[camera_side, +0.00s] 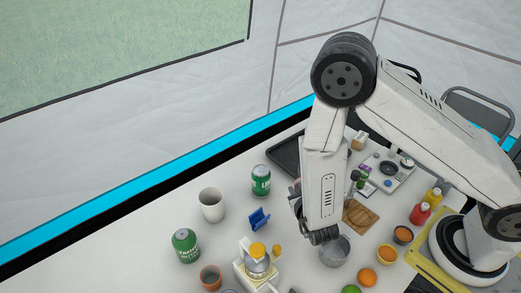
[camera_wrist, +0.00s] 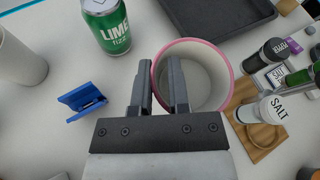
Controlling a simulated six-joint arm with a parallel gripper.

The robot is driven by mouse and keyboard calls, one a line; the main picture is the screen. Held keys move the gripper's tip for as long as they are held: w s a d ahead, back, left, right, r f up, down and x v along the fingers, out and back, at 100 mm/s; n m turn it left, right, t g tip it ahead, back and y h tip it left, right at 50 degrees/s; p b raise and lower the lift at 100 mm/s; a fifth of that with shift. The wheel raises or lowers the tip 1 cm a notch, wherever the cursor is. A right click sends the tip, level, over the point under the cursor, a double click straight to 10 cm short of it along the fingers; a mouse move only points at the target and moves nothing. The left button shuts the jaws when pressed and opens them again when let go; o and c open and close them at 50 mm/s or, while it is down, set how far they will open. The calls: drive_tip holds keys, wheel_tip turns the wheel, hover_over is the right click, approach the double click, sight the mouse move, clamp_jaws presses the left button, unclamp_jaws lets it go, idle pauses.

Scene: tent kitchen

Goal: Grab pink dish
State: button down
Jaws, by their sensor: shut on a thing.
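The pink dish (camera_wrist: 208,76) is a round bowl with a pink rim and a pale inside, upright in the wrist view. My gripper (camera_wrist: 159,66) straddles its left wall, one finger outside and the other inside the rim, and is shut on that wall. In the side view my gripper reaches down to the table right of the middle, and my wrist and fingers hide most of the dish. I cannot tell whether the dish still touches the table.
A green lime can (camera_wrist: 107,25) and a blue holder (camera_wrist: 82,101) stand left of the dish. A dark tray (camera_wrist: 217,14) lies behind.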

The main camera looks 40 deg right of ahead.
drive_tip(key=shift+r, duration=0.45)
drive_tip(key=shift+r, duration=0.1)
idle(0.4)
